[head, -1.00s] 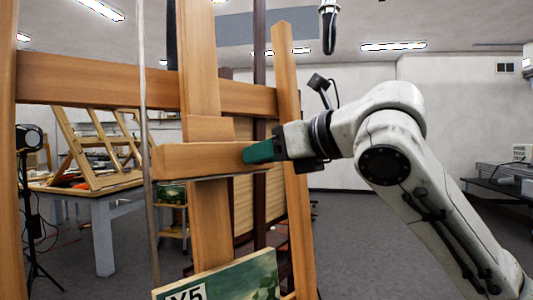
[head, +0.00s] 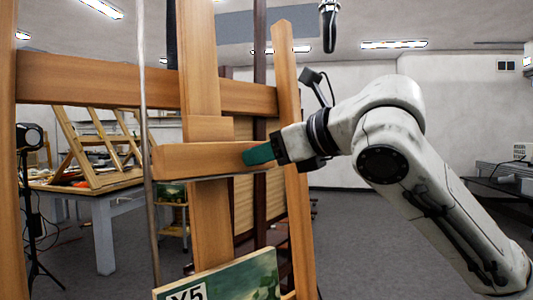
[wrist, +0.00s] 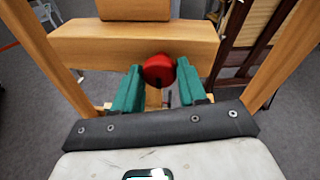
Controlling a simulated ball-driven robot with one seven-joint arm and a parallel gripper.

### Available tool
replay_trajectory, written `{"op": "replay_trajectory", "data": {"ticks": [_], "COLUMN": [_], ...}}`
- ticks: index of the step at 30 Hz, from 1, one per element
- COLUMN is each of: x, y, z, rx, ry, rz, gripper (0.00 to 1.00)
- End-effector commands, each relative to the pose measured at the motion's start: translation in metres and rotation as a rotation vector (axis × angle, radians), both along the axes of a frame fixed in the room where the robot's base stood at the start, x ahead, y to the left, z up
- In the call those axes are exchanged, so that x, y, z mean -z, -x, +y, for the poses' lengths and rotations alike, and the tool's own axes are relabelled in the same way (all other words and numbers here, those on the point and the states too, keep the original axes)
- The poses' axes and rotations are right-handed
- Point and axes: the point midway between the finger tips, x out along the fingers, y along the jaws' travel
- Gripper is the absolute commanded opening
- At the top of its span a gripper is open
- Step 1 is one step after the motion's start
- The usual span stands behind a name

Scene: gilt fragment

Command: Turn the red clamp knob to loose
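The red clamp knob (wrist: 159,70) shows in the wrist view, on the near side of the easel's wooden crossbar (wrist: 135,45). My gripper (wrist: 158,90) has two green fingers, which stand apart to the left and right of the knob. The knob lies between the fingertips, with the left fingertip very close to it and a gap on the right. In the head view my gripper (head: 258,155) is at the right end of the crossbar (head: 205,160), and the knob is hidden there.
The wooden easel's uprights (head: 209,75) (wrist: 290,50) stand around the crossbar. A painting marked X5 (head: 225,280) rests low on the easel. A worktable (head: 105,205) with a wooden frame stands behind at left. Grey floor is open at right.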

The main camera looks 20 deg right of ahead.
Motion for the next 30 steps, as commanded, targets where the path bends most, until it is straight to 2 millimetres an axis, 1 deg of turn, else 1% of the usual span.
{"op": "replay_trajectory", "data": {"ticks": [1, 6, 14, 17, 20, 27, 30], "x": [0.0, 0.0, 0.0, -0.001, -0.005, -0.018, -0.022], "y": [0.0, 0.0, 0.001, 0.006, 0.018, 0.059, 0.074], "z": [0.0, 0.0, -0.001, -0.004, -0.009, -0.028, -0.035], "rx": [0.0, 0.0, 0.0, 0.001, 0.002, 0.003, 0.001], "ry": [0.0, 0.0, 0.0, 0.0, 0.0, 0.001, 0.001], "rz": [-0.001, 0.001, 0.001, 0.001, -0.001, -0.001, -0.002], "gripper": [0.47, 0.63, 0.64, 0.64, 0.64, 0.64, 0.64]}}
